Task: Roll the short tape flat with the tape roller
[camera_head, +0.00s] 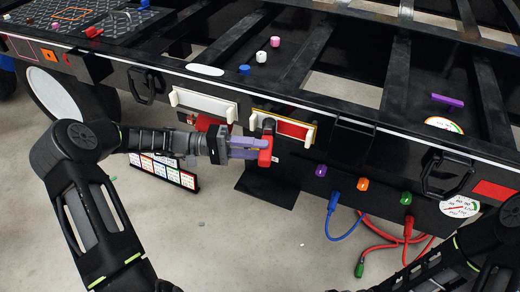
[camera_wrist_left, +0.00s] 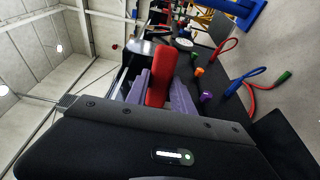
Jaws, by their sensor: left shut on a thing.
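My left gripper (camera_head: 248,148), with purple fingers, is shut on the red tape roller (camera_head: 266,155). Its dark roller head points up, close to the trailer's side. In the left wrist view the roller's red handle (camera_wrist_left: 161,75) stands between the purple fingers (camera_wrist_left: 160,98). A red strip, which looks like the short tape (camera_head: 295,130), lies on the trailer side between two cream end brackets. The roller head is in front of its left end; I cannot tell whether they touch. A longer white strip (camera_head: 203,105) between similar brackets is to the left. My right gripper is out of view.
The black trailer frame (camera_head: 350,105) crosses the view, with open gaps between its beams. Blue, white and pink pegs (camera_head: 261,56) stand on top. Blue and red cables (camera_head: 395,235) hang from the side at lower right.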

